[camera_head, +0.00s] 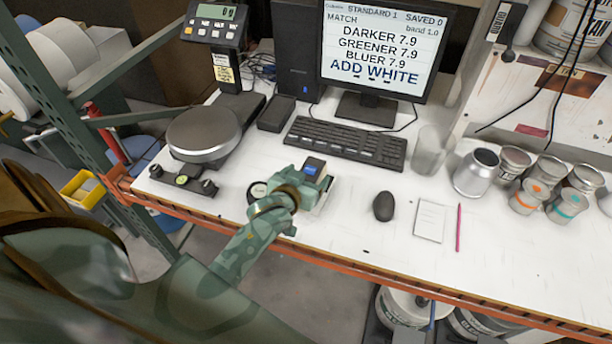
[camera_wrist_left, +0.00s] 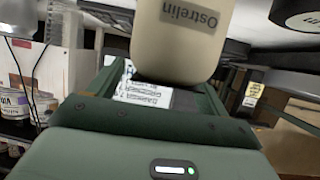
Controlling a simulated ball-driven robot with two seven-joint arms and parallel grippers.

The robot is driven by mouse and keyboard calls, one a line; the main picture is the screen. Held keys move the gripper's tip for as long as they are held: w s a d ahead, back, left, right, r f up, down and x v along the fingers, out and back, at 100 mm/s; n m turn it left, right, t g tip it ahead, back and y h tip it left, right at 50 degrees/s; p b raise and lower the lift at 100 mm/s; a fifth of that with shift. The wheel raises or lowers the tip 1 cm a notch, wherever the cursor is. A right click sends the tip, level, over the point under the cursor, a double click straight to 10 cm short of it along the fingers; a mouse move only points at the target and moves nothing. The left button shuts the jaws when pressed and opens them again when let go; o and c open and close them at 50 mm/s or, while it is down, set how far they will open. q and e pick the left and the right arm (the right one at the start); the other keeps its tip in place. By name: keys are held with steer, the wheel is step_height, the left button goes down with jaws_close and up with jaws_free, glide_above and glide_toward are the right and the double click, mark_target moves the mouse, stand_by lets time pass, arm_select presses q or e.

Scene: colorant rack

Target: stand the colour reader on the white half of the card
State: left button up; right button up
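The colour reader (camera_head: 313,167), a pale body with a blue-lit screen, is at the end of my left gripper (camera_head: 299,184), near the front of the white bench. In the left wrist view a cream body with upside-down lettering (camera_wrist_left: 185,35) fills the space between the two green fingers of the left gripper (camera_wrist_left: 165,88). The fingers are set wide apart, one on each side of the body. Their contact with it is hidden, so I cannot tell whether they grip it. I cannot make out the card's white half; the arm and reader cover that spot. My right gripper is out of view.
A black round puck (camera_head: 257,190) lies left of the reader. The scale (camera_head: 203,133) stands further left, the keyboard (camera_head: 345,143) behind. To the right are a mouse (camera_head: 383,206), a notepad (camera_head: 430,220), a pink pencil (camera_head: 459,227) and several cans. The bench's orange front edge (camera_head: 380,279) is close.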

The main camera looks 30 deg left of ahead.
arm_select(q)
steer(key=shift+r, duration=0.15)
steer(key=p+v, duration=0.1)
steer(key=v, duration=1.1)
